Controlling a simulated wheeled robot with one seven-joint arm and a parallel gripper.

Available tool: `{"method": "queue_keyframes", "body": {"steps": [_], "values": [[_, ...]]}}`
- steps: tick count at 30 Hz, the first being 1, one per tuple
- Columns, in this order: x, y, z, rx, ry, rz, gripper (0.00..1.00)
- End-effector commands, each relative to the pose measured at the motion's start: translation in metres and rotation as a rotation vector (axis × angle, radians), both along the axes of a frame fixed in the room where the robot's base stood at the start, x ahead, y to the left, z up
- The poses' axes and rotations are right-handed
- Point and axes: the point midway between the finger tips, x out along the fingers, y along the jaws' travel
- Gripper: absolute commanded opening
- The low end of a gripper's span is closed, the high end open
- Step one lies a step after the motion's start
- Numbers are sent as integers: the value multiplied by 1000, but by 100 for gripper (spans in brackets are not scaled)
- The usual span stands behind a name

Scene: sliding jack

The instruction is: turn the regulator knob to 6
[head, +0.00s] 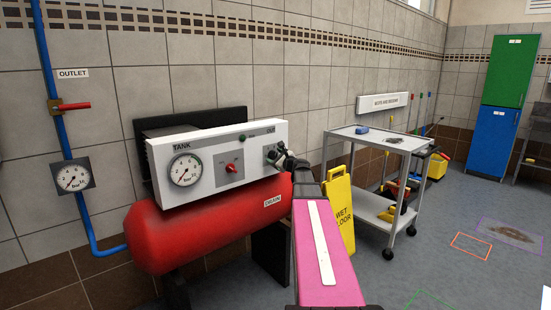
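A white control panel (214,190) sits on a red compressor tank (160,240). It carries a round TANK gauge (185,170) at the left, its scale small, and a red knob (232,168) in the middle with markings too small to read. At the panel's right end, under the word OUT, is a dark round part (268,154) that my gripper partly covers; I cannot tell its setting or whether it is the regulator knob. My gripper (283,157) is at this right end, close to or touching that part. Its finger opening is not clear.
A blue pipe with a red-handled OUTLET valve (74,106) and a gauge (73,177) is on the left wall. A yellow wet-floor sign (340,212) and a grey cart (375,142) stand right of my arm. Floor is open further right.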

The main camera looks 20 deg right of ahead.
Motion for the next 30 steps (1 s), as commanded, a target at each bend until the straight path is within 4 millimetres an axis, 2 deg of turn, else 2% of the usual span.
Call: {"method": "queue_keyframes", "body": {"steps": [8,11,21,25,30], "values": [[-4,-1,0,0,-1,1,70],[-16,-4,0,0,-1,1,70],[-76,-23,-4,0,-1,-1,70],[-92,-29,-5,0,0,0,70],[-102,-33,-5,0,0,0,70]]}}
